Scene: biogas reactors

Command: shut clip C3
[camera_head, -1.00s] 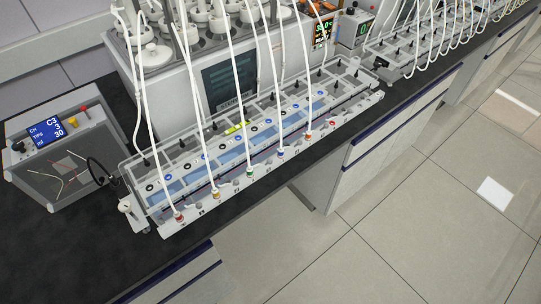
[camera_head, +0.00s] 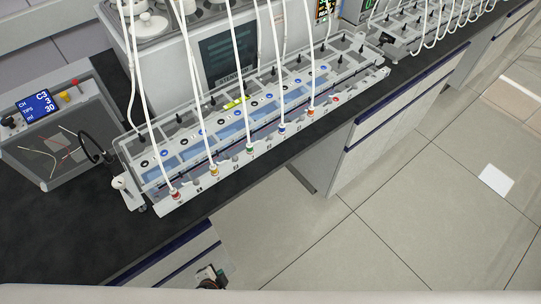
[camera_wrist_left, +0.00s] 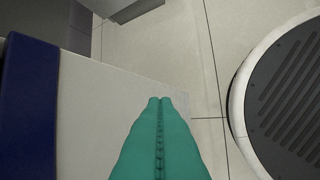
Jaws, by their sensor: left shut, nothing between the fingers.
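A clear rack (camera_head: 130,180) on the bench carries a row of white tubes that end in coloured fittings along its front rail. They include a red fitting (camera_head: 176,194), an orange one (camera_head: 214,170), a green one (camera_head: 250,148) and a blue one (camera_head: 282,128). The labels are too small to read, so I cannot tell which clip is C3. My left gripper (camera_head: 211,277) is low in front of the bench, below and apart from the rack. In the left wrist view its green fingers (camera_wrist_left: 160,100) are shut and empty. My right gripper is not in view.
Drawer fronts (camera_head: 175,258) lie below the bench edge. The floor (camera_head: 300,240) ahead is open.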

